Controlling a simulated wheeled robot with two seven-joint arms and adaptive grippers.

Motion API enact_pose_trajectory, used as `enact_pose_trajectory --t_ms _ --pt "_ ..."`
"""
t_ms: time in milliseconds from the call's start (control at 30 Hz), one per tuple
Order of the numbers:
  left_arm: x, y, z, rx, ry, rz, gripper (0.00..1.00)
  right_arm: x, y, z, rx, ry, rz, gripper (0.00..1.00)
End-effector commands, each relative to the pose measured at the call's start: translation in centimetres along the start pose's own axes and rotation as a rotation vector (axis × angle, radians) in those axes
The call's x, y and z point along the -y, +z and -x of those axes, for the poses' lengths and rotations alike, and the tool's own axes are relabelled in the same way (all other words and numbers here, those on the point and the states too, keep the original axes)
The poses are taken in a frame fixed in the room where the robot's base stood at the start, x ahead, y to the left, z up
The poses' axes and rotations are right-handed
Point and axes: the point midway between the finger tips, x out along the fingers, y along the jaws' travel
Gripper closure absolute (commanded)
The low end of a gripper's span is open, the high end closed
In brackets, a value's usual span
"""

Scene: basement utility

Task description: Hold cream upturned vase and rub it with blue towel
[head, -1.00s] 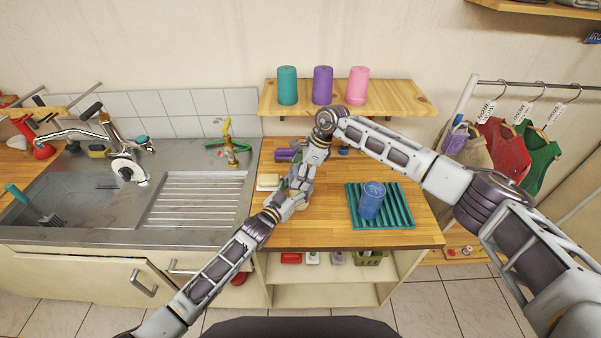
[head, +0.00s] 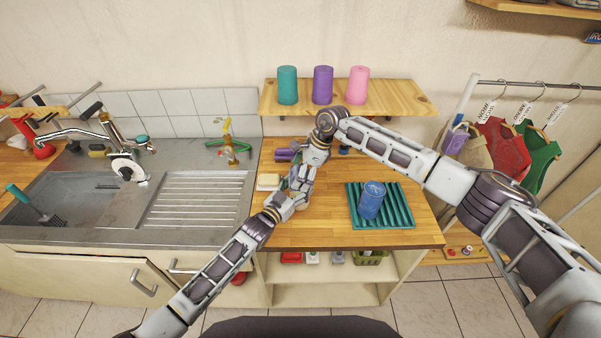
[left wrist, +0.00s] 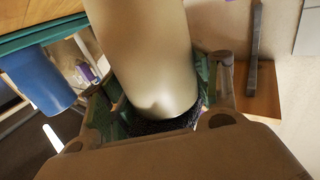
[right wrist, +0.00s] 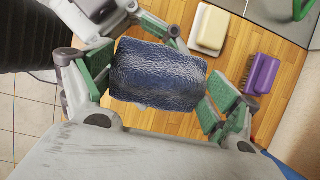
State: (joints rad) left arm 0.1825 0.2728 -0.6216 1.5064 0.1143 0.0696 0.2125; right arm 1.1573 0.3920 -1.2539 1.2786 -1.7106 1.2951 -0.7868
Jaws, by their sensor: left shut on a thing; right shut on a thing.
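The cream vase (left wrist: 150,60) fills the middle of the left wrist view. My left gripper (left wrist: 160,118) is shut on it, with a green-lined finger on each side; dark cloth-like texture shows by its lower end. The blue towel (right wrist: 155,75) is a crumpled dark-blue bundle in the right wrist view. My right gripper (right wrist: 158,85) is shut on it. In the head view my left gripper (head: 284,202) and right gripper (head: 303,176) meet above the wooden counter, and they mostly hide vase and towel. I cannot tell exactly where towel and vase touch.
A blue vessel (head: 371,203) stands on a teal ribbed rack (head: 399,212) to the right. A cream block (head: 268,182) and a purple brush (right wrist: 262,73) lie behind the grippers. The sink (head: 80,190) is left. A shelf (head: 410,98) with three vases hangs above.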

Motion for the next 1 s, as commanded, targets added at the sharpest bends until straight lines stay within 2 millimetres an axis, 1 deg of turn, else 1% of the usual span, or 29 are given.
enact_pose_trajectory --t_ms 33,167,533,1000 --pt "0.0 -0.1 0.0 -0.001 0.0 0.001 0.66 -0.3 -0.1 -0.2 -0.002 0.005 -0.001 0.35" --pt "0.0 -0.1 0.0 -0.001 -0.001 0.001 0.66 -0.7 -0.1 -0.1 -0.002 0.005 -0.001 0.35" --pt "0.1 -0.1 0.0 -0.002 -0.001 0.0 0.66 -0.6 0.0 -0.1 -0.002 0.004 -0.001 0.35" --pt "0.1 -0.1 0.0 -0.002 0.0 0.0 0.66 1.2 0.0 0.0 -0.001 0.001 -0.001 0.35"
